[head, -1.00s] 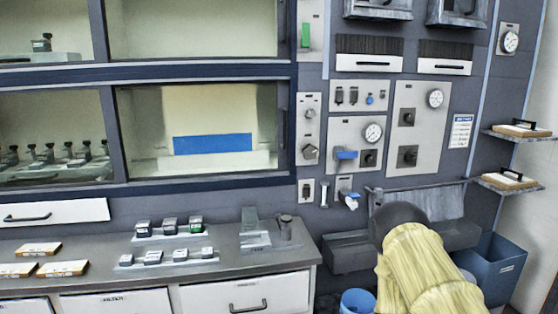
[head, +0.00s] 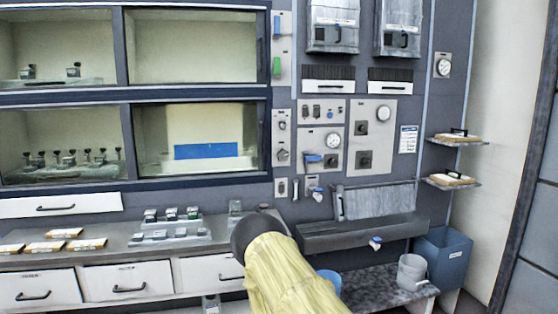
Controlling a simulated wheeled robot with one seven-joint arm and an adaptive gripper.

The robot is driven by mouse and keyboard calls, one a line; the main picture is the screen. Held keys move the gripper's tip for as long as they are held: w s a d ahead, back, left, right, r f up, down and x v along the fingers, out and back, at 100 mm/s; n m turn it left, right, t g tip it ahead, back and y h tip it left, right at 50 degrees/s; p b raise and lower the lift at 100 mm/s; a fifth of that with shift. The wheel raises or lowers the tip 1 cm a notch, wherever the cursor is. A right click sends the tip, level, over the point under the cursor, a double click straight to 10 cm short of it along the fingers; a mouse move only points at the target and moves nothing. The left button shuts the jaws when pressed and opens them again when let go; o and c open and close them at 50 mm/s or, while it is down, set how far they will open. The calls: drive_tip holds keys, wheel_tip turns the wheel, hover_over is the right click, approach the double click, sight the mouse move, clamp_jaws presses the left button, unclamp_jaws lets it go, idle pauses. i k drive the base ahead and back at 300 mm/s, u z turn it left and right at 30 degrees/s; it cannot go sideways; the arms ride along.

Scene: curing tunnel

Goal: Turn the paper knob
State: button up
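Several dark knobs sit on light panels on the far wall; their labels are too small to read, so I cannot tell which is the paper knob. One knob (head: 283,155) is on a narrow panel beside the glass cabinet. Another knob (head: 331,160) is on the middle panel, next to a blue handle (head: 313,158). The right panel has an upper knob (head: 362,128) and a lower knob (head: 365,159). My yellow-sleeved arm with a dark rounded end rises at the bottom centre, below the panels. My gripper's fingers do not show.
A grey counter (head: 110,243) with small devices and wooden blocks runs along the left. A sink trough (head: 360,235) with a blue-handled tap (head: 375,243) is below the panels. Two wall shelves hold boards.

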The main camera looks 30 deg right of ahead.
sight(282, 155)
drive_tip(key=z, duration=0.4)
drive_tip(key=i, duration=0.5)
drive_tip(key=z, duration=0.3)
